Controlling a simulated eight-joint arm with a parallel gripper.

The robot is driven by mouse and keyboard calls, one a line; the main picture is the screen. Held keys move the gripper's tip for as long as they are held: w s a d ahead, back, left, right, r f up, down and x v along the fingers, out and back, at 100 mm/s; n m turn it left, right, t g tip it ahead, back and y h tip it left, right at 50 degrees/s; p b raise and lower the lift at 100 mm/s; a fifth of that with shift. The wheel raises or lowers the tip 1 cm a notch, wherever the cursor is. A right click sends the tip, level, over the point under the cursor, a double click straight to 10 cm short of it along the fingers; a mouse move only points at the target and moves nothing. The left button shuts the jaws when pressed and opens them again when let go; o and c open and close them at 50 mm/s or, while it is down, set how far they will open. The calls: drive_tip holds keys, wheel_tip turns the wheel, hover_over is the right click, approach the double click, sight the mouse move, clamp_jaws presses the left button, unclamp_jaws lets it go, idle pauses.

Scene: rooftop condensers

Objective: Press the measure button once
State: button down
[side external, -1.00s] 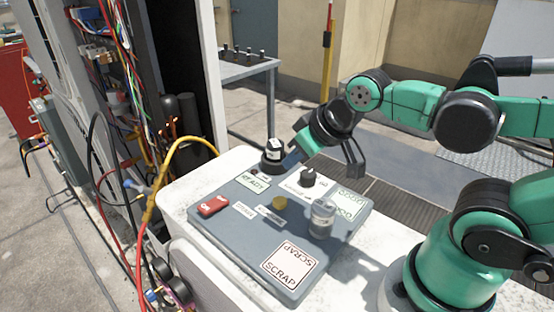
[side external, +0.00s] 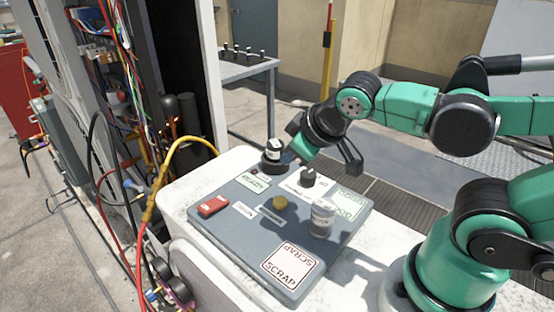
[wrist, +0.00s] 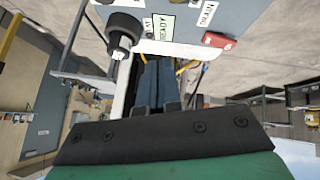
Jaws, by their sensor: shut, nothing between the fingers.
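The grey-blue test panel (side external: 222,232) lies on a white top. A yellow round button (side external: 280,202) sits near its middle beside a small label, too blurred to read surely; it may be the measure button. A red ON switch (side external: 213,205) is to its left and also shows in the wrist view (wrist: 218,40). A silver cylinder (side external: 322,220) stands to its right. My gripper (side external: 286,160) is above the panel's far edge, beside a black post with a white band (side external: 273,152). Its fingers (wrist: 156,75) are shut and empty, apart from the button.
A black knob (side external: 308,177) stands between my gripper and the silver cylinder. A READY label (side external: 253,182) and a SCRAP square (side external: 288,264) mark the panel. A yellow hose (side external: 150,195) and an open wiring cabinet are at left. A small table (side external: 247,68) stands behind.

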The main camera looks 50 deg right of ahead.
sight(283, 202)
drive_tip(key=n, duration=0.1)
drive_tip(key=w+r+n+t+h, duration=0.1)
drive_tip(key=n, duration=0.1)
drive_tip(key=shift+w+a+r, duration=0.1)
drive_tip(key=shift+a+r, duration=0.05)
drive_tip(key=shift+a, duration=0.1)
drive_tip(key=shift+f, duration=4.4)
drive_tip(key=shift+r, duration=2.5)
